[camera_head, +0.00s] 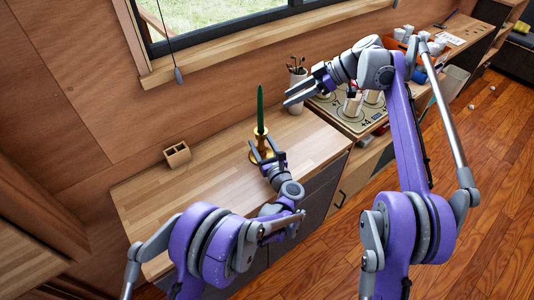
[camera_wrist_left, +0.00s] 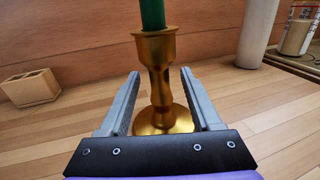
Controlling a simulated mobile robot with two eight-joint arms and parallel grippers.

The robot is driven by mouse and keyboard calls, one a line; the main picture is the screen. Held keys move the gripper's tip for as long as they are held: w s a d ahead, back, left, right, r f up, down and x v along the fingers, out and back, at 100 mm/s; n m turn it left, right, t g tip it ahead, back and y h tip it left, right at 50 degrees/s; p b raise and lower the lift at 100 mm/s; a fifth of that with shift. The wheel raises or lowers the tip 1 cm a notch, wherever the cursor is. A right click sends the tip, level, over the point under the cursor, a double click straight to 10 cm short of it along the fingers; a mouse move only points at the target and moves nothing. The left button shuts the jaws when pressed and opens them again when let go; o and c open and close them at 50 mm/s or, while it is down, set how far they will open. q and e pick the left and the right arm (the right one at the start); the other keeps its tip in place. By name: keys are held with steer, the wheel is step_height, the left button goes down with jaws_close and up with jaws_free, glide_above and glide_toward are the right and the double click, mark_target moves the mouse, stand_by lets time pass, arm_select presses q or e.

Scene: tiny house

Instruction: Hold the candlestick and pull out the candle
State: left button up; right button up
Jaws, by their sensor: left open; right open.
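A brass candlestick (camera_head: 261,144) stands upright on the wooden counter, with a green candle (camera_head: 260,108) standing in its cup. In the left wrist view the candlestick (camera_wrist_left: 157,75) is in the middle, and only the lower end of the candle (camera_wrist_left: 152,14) shows. My left gripper (camera_head: 263,150) is open and low at the candlestick. Its fingers (camera_wrist_left: 160,95) lie on either side of the stem with visible gaps. My right gripper (camera_head: 299,92) is open and empty, above the counter to the right of the candle.
A small wooden block with openings (camera_head: 177,153) stands left on the counter (camera_head: 150,200). A cup with utensils (camera_head: 297,76) stands at the back wall. A stove top (camera_head: 345,115) with jars on it lies to the right.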

arm_select(q)
steer(key=shift+x, duration=1.8)
jaws_close()
